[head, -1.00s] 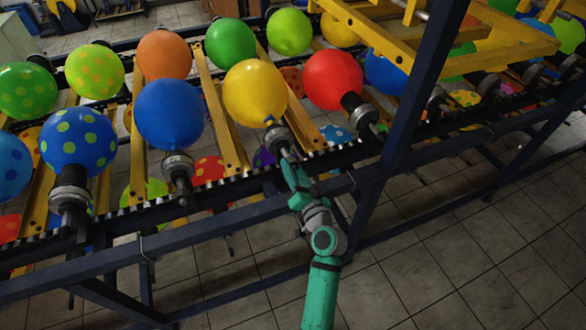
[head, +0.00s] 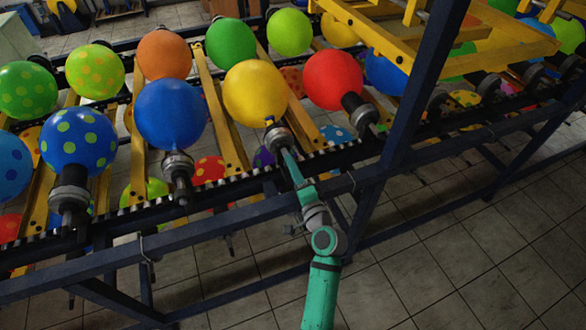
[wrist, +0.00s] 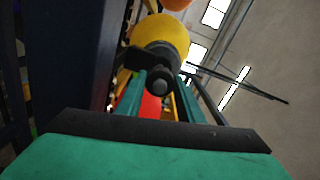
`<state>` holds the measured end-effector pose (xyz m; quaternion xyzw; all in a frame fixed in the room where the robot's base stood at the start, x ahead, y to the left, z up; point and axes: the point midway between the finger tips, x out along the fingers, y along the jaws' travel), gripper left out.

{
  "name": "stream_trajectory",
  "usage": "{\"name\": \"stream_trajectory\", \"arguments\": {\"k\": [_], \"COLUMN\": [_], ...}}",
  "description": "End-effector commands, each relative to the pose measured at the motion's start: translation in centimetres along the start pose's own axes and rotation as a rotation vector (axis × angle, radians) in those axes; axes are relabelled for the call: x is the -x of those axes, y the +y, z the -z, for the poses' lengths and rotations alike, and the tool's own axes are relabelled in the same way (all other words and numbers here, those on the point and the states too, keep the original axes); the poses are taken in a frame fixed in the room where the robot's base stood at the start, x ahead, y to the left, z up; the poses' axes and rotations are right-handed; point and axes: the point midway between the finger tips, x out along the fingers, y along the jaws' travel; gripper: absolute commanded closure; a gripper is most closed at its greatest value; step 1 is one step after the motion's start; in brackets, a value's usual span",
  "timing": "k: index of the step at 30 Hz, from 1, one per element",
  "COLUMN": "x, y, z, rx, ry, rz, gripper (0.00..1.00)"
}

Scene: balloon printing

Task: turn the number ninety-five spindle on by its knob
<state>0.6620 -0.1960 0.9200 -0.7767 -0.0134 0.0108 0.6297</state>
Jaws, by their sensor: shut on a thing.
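The spindle (head: 278,137) carrying the yellow balloon (head: 255,93) is in the near row of the rack, in the middle of the head view. No number can be read on it. My gripper (head: 286,153) reaches up to its near end. In the wrist view, the spindle's round dark knob (wrist: 159,79) lies between the two green fingers of my gripper (wrist: 161,93), with the yellow balloon (wrist: 166,34) behind it. The gripper is shut on the knob. The exact contact of the fingertips is hard to see.
A spindle with a blue balloon (head: 170,114) stands to the left and one with a red balloon (head: 333,80) to the right. A dark rail (head: 175,238) runs below my gripper. A dark slanted post (head: 415,100) rises to the right. The tiled floor (head: 440,260) in front is clear.

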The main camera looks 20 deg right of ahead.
Motion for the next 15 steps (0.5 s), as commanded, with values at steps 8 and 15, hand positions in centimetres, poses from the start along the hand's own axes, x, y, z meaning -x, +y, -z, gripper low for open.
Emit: {"name": "stream_trajectory", "arguments": {"k": [8,15], "x": [0.00,0.00], "y": [0.04,0.04], "z": [0.02,0.03], "rx": [-0.014,-0.013], "ry": [0.000,0.001], "rz": [-0.001,-0.001], "gripper": [0.89,0.59]}}
